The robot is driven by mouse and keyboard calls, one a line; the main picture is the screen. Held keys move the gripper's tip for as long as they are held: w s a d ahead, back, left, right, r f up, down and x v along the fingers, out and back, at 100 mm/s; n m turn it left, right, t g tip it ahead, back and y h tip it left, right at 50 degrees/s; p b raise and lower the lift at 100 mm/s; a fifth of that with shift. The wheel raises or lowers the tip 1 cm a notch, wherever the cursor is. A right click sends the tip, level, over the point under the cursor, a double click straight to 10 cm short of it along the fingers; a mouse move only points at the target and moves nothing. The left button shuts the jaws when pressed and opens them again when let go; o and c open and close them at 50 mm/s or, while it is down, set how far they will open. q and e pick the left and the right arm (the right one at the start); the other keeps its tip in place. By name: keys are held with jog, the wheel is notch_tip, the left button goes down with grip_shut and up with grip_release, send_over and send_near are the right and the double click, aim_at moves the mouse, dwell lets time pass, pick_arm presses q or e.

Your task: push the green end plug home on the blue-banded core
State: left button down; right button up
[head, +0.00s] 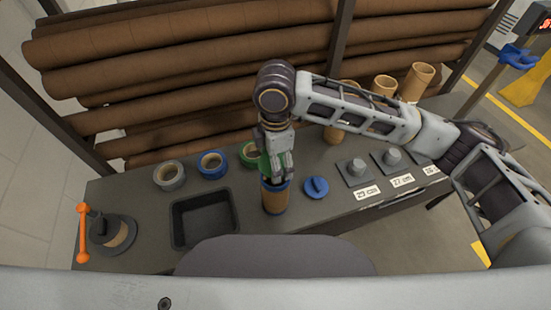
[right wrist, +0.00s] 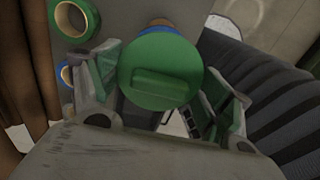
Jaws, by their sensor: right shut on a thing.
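The blue-banded core (head: 275,200) is a brown tube standing upright on the grey bench, with a blue band around its top. My right gripper (head: 277,172) points down just above the core's top. It is shut on the green end plug (head: 265,164), a round disc with a raised bar. In the right wrist view the plug (right wrist: 160,88) sits between the fingers of my right gripper (right wrist: 163,95). A bit of blue band (right wrist: 170,30) shows behind the plug's edge. Whether the plug touches the core is hidden. My left gripper is not in view.
A blue plug (head: 316,188) lies just right of the core. A black tray (head: 203,243) is at its left, with tape rolls (head: 169,176) behind. Grey knobbed blocks (head: 356,170) and upright cores (head: 419,78) stand at the right. An orange-handled dispenser (head: 111,234) is far left.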

jog(key=shift+f+b, duration=1.15)
jog(key=shift+f, duration=1.25)
jog(key=shift+f+p, duration=0.1)
jog(key=shift+p, duration=0.85)
dwell(0.7)
jog(key=shift+f, duration=0.5)
dwell(1.9)
jog(key=o, duration=1)
jog(key=shift+c, duration=0.2)
jog(key=shift+r, duration=0.35)
jog(key=shift+r+p, duration=0.3)
jog(key=shift+p, duration=0.25)
